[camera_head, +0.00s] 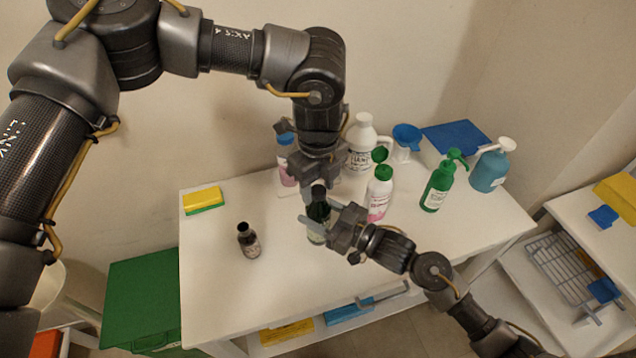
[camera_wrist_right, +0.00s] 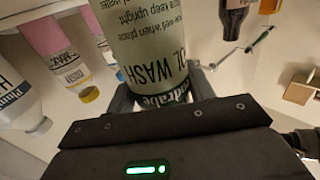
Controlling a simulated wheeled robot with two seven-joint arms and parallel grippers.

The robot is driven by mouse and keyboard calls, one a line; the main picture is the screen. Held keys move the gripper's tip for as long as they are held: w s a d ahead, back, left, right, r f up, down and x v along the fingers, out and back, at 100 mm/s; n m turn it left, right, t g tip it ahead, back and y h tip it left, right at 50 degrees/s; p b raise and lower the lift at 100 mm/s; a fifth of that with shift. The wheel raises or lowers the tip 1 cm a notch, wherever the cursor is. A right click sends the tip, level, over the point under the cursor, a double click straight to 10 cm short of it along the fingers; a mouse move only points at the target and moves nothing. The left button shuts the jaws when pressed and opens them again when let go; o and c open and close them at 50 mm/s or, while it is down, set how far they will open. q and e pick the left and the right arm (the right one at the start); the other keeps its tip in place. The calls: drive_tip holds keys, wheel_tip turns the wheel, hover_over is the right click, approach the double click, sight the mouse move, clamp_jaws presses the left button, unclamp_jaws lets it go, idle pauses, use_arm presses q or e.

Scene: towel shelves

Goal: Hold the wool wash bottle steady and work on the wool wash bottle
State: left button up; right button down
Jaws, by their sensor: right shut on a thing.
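The wool wash bottle (camera_head: 317,232) stands upright near the middle of the white table, with a dark top and a pale label. Its label, reading "WASH", fills the upper middle of the right wrist view (camera_wrist_right: 155,45), upside down. My right gripper (camera_head: 320,222) comes in from the right and is shut on the bottle's body, one finger on each side. My left gripper (camera_head: 319,190) points down from above, its fingers around the bottle's dark top. Whether those fingers press on the top cannot be told.
A yellow-green sponge (camera_head: 203,199) lies at the back left. A green-capped bottle (camera_head: 380,193), a green pump bottle (camera_head: 438,187) and a blue pump bottle (camera_head: 489,170) stand to the right. The table's front left is clear.

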use_arm(q)
drive_tip(key=c, duration=0.9)
drive_tip(key=shift+o, duration=0.2)
drive_tip(key=m, duration=2.1)
drive_tip(key=o, duration=1.1)
drive_tip(key=shift+o, duration=0.2)
wheel_tip(320, 180, up, 12)
